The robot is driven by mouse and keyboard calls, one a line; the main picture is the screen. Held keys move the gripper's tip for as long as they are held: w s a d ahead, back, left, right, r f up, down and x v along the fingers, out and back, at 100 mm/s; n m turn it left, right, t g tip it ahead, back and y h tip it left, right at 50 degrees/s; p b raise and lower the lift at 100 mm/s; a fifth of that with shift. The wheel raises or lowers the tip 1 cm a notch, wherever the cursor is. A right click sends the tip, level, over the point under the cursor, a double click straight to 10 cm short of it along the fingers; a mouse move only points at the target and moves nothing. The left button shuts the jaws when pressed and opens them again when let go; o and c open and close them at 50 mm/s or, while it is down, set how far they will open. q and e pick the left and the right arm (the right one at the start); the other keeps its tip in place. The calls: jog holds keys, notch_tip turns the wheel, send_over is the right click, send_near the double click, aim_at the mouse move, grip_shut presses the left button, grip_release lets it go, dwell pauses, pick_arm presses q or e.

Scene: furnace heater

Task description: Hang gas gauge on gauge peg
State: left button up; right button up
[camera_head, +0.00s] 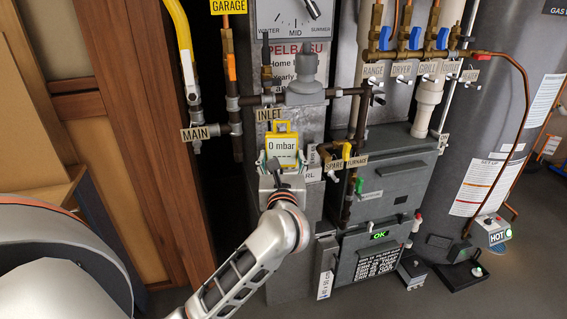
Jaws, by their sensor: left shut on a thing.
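The gas gauge (282,147) is yellow with a pale display reading "0 mbar" and a handle-like top. It stands upright in front of the grey furnace cabinet, just below the INLET label. My left gripper (282,168) is shut on the lower part of the gauge, with a fingertip at each side. I cannot tell whether the gauge touches the cabinet behind it. I cannot make out the gauge peg; it may be hidden behind the gauge. My right gripper is not in view.
The INLET pipe and grey regulator (306,85) are close above the gauge. The SPARE valve (346,152) sticks out to its right. A MAIN pipe (193,100) and wooden framing (140,110) stand on the left. Open floor (500,290) lies at lower right.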

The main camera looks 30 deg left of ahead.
pick_arm(q)
jog(key=shift+w+a+f+b, duration=0.55)
jog(key=shift+w+a, duration=0.1)
jog(key=shift+a, duration=0.1)
dwell(0.4)
jog(key=o, duration=1.1)
jog(key=shift+s+d+f, duration=0.1)
